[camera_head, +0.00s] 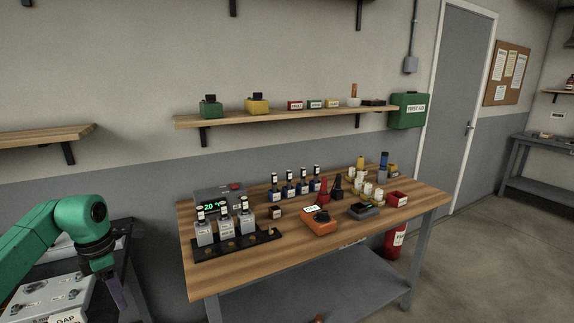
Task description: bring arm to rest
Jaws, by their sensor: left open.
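My left arm, green, comes in from the left. It bends down to my left gripper (118,293), whose purple fingers point downward. The gripper is open, with nothing seen between its fingers. It hangs left of the wooden workbench (225,281), apart from it, in front of a dark cart (125,228). My right gripper does not show.
The bench holds a black rack (230,248) of grey-bodied bottles, a grey device reading 20 (237,193), several blue bottles (290,187) and an orange scale-like device (319,221). A wall shelf (290,118) runs above. A grey-white box (50,297) lies below my arm.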

